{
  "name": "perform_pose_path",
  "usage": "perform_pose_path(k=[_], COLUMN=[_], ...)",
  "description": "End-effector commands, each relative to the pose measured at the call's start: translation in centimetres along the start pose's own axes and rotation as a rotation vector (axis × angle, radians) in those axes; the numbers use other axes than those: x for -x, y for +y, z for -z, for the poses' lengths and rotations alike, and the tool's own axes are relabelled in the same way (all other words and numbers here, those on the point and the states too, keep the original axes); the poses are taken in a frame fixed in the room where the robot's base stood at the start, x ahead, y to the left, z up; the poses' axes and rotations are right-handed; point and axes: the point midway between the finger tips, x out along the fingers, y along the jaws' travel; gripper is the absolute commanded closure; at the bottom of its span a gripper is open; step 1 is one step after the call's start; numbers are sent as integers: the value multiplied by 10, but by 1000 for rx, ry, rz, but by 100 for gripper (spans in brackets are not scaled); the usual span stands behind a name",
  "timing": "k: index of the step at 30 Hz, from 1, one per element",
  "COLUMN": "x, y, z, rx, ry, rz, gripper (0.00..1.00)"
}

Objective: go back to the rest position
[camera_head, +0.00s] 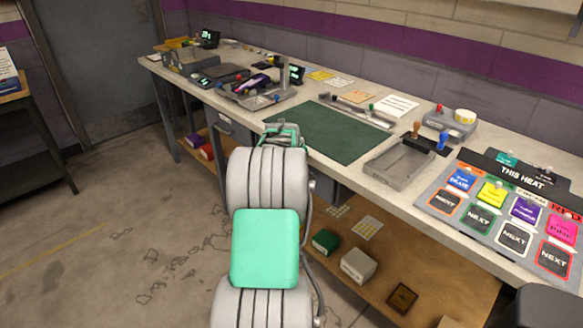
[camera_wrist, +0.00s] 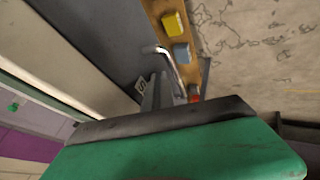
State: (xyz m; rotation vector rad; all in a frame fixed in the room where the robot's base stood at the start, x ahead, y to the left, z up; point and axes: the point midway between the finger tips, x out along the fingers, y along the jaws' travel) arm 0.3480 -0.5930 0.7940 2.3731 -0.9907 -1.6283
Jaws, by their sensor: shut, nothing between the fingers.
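My gripper (camera_head: 283,133) is small in the head view, at the front edge of the workbench beside the dark green mat (camera_head: 335,132). It looks shut and empty. My arm rises from the bottom of the head view and partly hides it. In the wrist view a large green surface with a dark edge fills the lower part, and no held object shows there.
The workbench (camera_head: 408,202) runs along the wall. A grey tray (camera_head: 400,165) and a board of coloured tiles (camera_head: 505,215) lie to the right. Gadgets crowd its far end. Boxes, including a white one (camera_head: 358,265), sit on the lower shelf.

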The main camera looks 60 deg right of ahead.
Motion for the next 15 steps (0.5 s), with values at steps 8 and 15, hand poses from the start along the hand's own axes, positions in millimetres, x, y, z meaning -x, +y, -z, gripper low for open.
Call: perform_pose_path(k=[8, 15], x=[59, 99], y=[4, -6], z=[9, 11], rx=[0, 7], ry=[9, 7], rz=[-11, -1], gripper=[100, 100])
